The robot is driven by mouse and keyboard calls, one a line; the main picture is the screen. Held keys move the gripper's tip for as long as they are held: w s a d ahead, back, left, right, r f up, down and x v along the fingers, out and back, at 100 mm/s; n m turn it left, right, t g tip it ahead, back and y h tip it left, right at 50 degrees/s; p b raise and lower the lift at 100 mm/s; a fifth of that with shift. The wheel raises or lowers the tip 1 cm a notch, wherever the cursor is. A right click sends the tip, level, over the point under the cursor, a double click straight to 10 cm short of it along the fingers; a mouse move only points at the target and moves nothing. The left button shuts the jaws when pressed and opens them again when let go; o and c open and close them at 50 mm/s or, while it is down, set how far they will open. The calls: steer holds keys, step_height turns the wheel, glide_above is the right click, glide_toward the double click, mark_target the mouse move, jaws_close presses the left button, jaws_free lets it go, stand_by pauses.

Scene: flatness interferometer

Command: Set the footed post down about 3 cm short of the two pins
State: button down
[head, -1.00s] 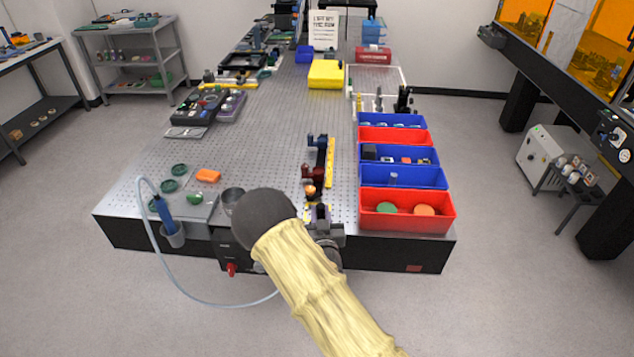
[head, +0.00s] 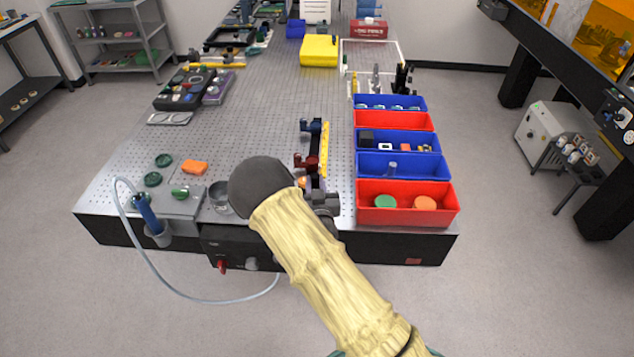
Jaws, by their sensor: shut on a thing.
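My gripper (head: 317,187) is over the near edge of the perforated table (head: 262,135), just left of the red front bin. My own dark wrist and pale arm cover much of it. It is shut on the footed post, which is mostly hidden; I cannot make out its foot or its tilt. A small orange rounded part shows at the fingers, and I cannot tell what it belongs to. The two pins cannot be told apart at this distance.
Just beyond my gripper stand a dark red fitting (head: 308,163), a blue fitting (head: 313,127) and a yellow bar (head: 325,150). Red and blue bins, the nearest a red bin (head: 405,217), line the right side. A metal cup (head: 218,194) stands left. The middle table is clear.

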steer(key=shift+a+f, duration=0.25)
steer(key=shift+f, duration=0.15)
steer(key=f+b, duration=0.2)
steer(key=f, duration=0.1)
steer(key=shift+w+d+f, duration=0.1)
steer(key=shift+d, duration=0.1)
steer(key=shift+f+b, duration=0.8)
steer(key=shift+f, duration=0.6)
steer(key=shift+f+b, duration=0.55)
steer(key=c, duration=1.2)
jaws_free()
steer(key=shift+o, duration=0.2)
